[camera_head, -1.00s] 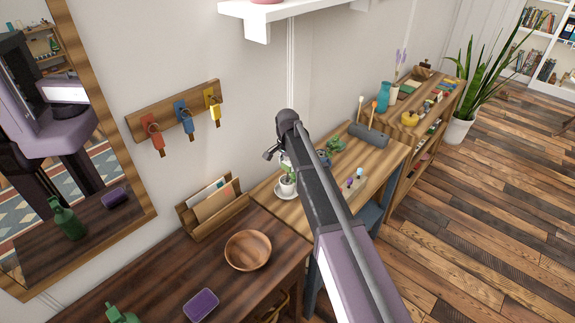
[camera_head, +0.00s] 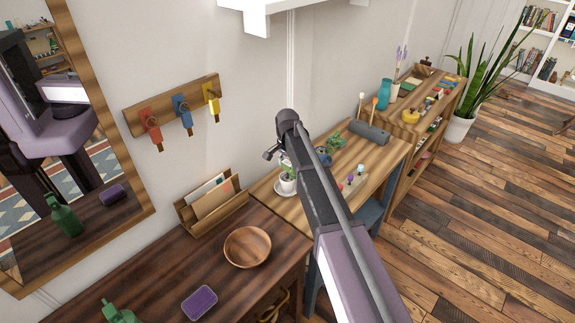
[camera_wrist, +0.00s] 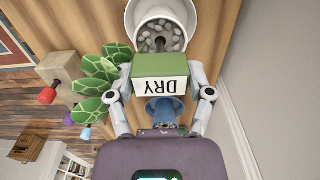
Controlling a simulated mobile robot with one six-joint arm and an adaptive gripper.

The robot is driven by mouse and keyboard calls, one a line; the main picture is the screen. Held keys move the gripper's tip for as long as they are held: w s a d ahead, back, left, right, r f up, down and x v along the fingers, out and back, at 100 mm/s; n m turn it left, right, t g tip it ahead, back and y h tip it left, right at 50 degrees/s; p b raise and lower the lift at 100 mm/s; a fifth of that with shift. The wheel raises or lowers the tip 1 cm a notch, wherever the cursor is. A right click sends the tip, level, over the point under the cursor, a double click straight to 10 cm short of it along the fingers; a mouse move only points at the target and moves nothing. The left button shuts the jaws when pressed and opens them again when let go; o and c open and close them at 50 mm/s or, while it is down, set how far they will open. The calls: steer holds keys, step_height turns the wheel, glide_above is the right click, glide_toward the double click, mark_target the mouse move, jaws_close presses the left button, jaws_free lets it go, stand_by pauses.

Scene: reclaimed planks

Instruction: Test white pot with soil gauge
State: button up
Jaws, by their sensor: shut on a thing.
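My gripper (camera_wrist: 161,73) is shut on the soil gauge, a green block (camera_wrist: 162,64) with a white face (camera_wrist: 160,86) reading DRY, upside down in the wrist view. Beyond it is the white pot (camera_wrist: 133,18), filled with grey pebbles around a small dark spot. I cannot tell whether the gauge's probe is in the pebbles; its lower part is hidden. In the head view the white pot (camera_head: 287,186) stands on a saucer on the lighter table, just below my arm's end. My gripper's fingers are mostly hidden there.
Patterned green leaves (camera_wrist: 97,85) lie close left of the gauge, with a blue pot (camera_wrist: 166,109) behind. A small block with coloured knobs (camera_head: 353,183) stands right of my arm. A dark roll (camera_head: 369,134) lies farther back. A wooden bowl (camera_head: 247,247) sits on the dark table.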

steer(key=shift+f, duration=0.15)
steer(key=o, duration=1.1)
steer(key=shift+r, duration=0.3)
step_height(320, 180, up, 9)
steer(key=p, duration=0.9)
steer(key=shift+f, duration=0.1)
step_height(320, 180, up, 9)
steer(key=p, duration=0.9)
stand_by(1.4)
stand_by(0.5)
